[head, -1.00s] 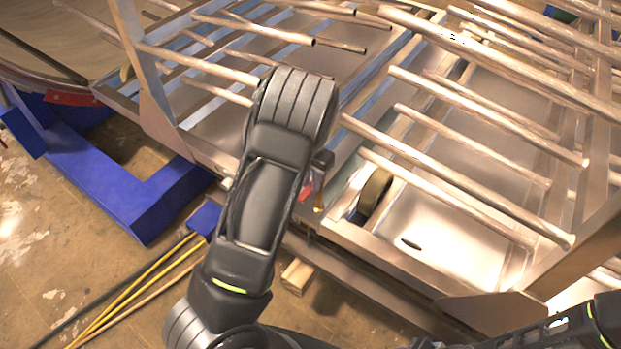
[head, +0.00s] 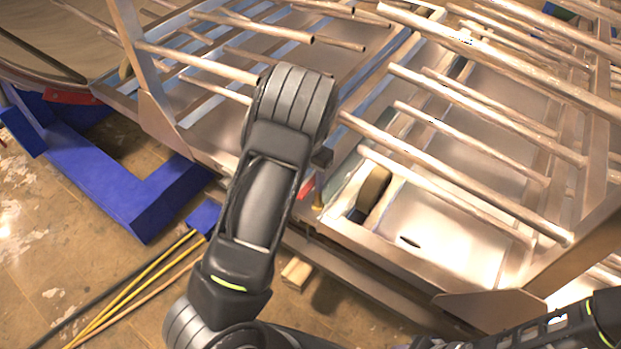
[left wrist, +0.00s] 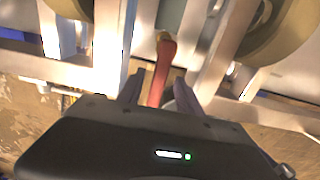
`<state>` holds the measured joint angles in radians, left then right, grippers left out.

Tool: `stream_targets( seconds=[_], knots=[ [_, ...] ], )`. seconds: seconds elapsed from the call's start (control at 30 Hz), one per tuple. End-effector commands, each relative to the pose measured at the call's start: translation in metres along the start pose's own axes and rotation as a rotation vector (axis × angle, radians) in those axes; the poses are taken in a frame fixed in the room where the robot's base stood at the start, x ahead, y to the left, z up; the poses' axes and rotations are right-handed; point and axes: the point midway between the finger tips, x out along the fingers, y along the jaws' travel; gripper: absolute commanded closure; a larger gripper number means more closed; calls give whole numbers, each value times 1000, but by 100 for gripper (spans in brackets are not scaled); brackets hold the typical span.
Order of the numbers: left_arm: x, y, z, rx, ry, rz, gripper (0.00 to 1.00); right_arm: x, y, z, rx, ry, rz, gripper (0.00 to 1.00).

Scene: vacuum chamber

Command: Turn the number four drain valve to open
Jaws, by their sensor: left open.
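A red valve handle (left wrist: 163,70) with a brass-coloured end shows in the left wrist view. A small part of the red handle (head: 306,187) also shows in the head view, beside my left arm, with a brass fitting (head: 318,194) next to it. My left gripper (left wrist: 158,80) is open, with one finger on each side of the handle. I cannot tell whether either finger touches it. My left arm hides most of the valve in the head view. No number four label can be read. My right gripper is not in view.
A metal frame (head: 395,262) with several long pipes (head: 455,185) surrounds the valve area. A round tan wheel (head: 373,187) sits close to its right. Blue floor supports (head: 140,205) stand at the left. Yellow hoses (head: 135,290) and a wood block (head: 296,271) lie on the floor.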

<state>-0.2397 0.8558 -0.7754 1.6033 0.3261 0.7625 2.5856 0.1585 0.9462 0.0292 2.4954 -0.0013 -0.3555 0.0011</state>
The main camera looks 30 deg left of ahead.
Motion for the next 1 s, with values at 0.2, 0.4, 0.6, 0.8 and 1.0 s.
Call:
stream_targets(
  seconds=[0.2,0.4,0.6,0.8,1.0],
  knots=[
    [-21,0,1,1,-4,1,58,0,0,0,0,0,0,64],
    [-55,-1,1,1,-4,0,58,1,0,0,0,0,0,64],
    [-75,0,1,0,-2,0,58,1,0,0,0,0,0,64],
    [-77,0,0,-1,-1,0,58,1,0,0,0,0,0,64],
    [-77,0,0,-1,-1,0,58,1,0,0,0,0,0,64]
  ],
)
